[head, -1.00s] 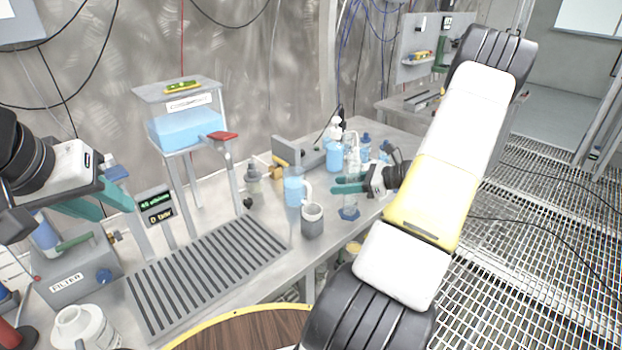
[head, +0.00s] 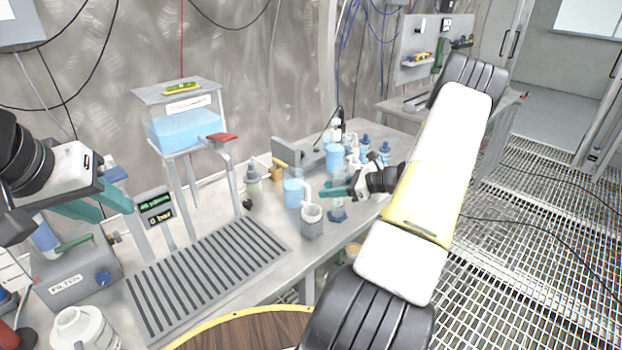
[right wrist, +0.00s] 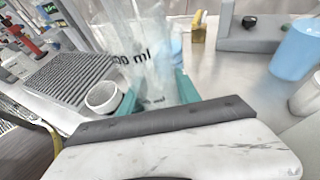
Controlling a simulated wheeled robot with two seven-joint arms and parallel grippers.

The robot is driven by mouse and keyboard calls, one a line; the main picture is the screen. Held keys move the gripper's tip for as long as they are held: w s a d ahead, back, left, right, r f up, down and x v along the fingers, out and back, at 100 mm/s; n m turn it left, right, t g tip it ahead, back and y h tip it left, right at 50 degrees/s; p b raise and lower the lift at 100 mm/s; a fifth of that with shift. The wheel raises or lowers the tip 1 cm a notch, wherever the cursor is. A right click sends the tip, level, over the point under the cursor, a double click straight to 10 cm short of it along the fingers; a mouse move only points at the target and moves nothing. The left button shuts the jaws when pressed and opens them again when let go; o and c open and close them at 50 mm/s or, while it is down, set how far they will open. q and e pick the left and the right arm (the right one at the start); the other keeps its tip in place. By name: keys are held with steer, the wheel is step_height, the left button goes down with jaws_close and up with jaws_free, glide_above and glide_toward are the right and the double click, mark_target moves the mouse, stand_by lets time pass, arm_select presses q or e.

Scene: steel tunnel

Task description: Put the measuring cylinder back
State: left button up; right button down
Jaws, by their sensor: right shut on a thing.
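In the head view the clear tube is hard to make out. I cannot tell whether the base touches the bench. My left gripper (head: 105,203) is at the left, above the filter box, away from the cylinder; its finger gap is unclear.
A grey mug (head: 312,222) and a blue-filled jug (head: 294,188) stand close left of the cylinder. Blue bottles (head: 365,146) and a blue beaker (head: 334,157) stand behind. A slotted drain grate (head: 205,275), a tank stand (head: 180,128) and the filter box (head: 75,277) fill the left.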

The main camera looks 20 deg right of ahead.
steer(key=c, duration=0.9)
jaws_free()
steer(key=shift+o, duration=0.2)
steer(key=shift+r, duration=0.15)
steer(key=v, duration=1.2)
